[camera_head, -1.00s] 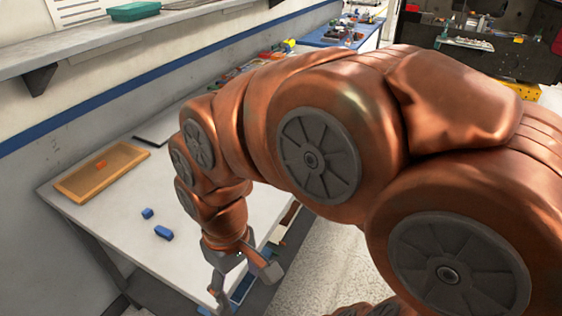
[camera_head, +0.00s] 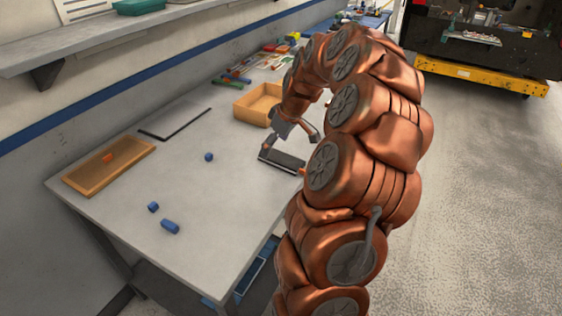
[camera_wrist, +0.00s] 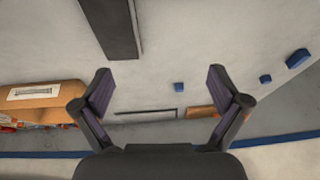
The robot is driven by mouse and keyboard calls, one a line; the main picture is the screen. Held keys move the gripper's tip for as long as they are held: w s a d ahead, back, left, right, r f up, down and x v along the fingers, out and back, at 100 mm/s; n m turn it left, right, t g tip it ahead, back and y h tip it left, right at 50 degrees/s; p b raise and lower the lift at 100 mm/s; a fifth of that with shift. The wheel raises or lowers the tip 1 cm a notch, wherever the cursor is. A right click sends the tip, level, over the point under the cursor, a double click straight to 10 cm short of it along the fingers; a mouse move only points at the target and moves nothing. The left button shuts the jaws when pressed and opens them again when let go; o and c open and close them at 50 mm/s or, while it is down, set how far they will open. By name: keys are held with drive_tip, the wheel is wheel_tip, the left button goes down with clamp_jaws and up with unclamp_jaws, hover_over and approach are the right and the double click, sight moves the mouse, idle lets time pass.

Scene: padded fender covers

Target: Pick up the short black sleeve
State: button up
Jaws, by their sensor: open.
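A dark, flat, elongated piece (camera_head: 287,160), which looks like the short black sleeve, lies on the table near its right edge. In the wrist view a dark bar (camera_wrist: 112,25), which seems to be the same piece, runs in from the top edge, left of centre, so part of it is out of view. My gripper (camera_head: 290,143) is at this piece in the head view, with its fingers pointing down. In the wrist view my gripper (camera_wrist: 160,84) has its fingers spread wide with nothing between them. I cannot tell the exact height above the piece.
A wooden tray (camera_head: 82,187) holding an orange block (camera_head: 108,158) lies at the left. Blue pieces (camera_head: 209,157) (camera_head: 153,207) (camera_head: 170,227) lie on the table. A thin black L-shaped edge (camera_head: 180,127) is at the back. A wooden box (camera_head: 243,113) stands behind my gripper.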

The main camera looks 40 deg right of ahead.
approach(281, 158)
drive_tip(key=shift+s+a+f, duration=0.15)
drive_tip(key=shift+f, duration=0.65)
drive_tip(key=shift+w+p+x, duration=0.1)
drive_tip(key=shift+p+x, duration=0.75)
drive_tip(key=shift+x, duration=0.65)
drive_tip(key=shift+w+p+x, duration=0.15)
drive_tip(key=shift+p+x, duration=0.65)
drive_tip(key=shift+x, duration=0.65)
drive_tip(key=shift+w+f+t+h, duration=0.3)
drive_tip(key=shift+f, duration=0.25)
drive_tip(key=c, duration=1.1)
